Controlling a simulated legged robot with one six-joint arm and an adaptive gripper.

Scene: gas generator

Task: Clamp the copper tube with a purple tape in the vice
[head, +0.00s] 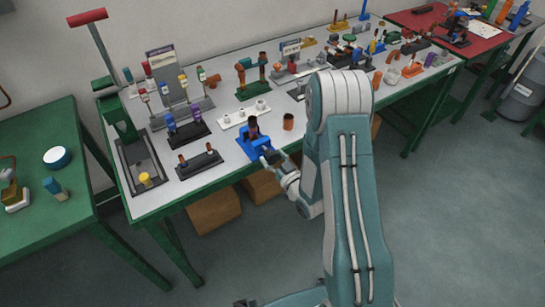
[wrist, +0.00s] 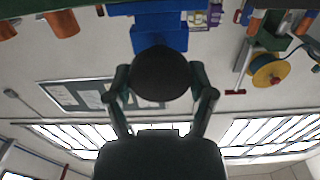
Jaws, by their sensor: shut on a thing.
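The blue vice (head: 256,146) stands at the front edge of the white-topped bench. A copper tube (head: 252,125) stands upright in or just behind its jaws; I cannot tell how tightly it is held, and no purple tape can be made out on it. My gripper (head: 272,157) is at the front of the vice. In the wrist view, the blue vice body (wrist: 160,32) is beyond my gripper (wrist: 160,76), whose fingers are shut around a round black knob (wrist: 161,72) on the vice's front. The tube is hidden in this view.
A short copper piece (head: 288,122) stands right of the vice. A black rack (head: 200,165) with short tubes lies left. Behind are a white holder (head: 245,115) and a stand with purple-marked tubes (head: 188,133). A green table (head: 40,150) is at far left.

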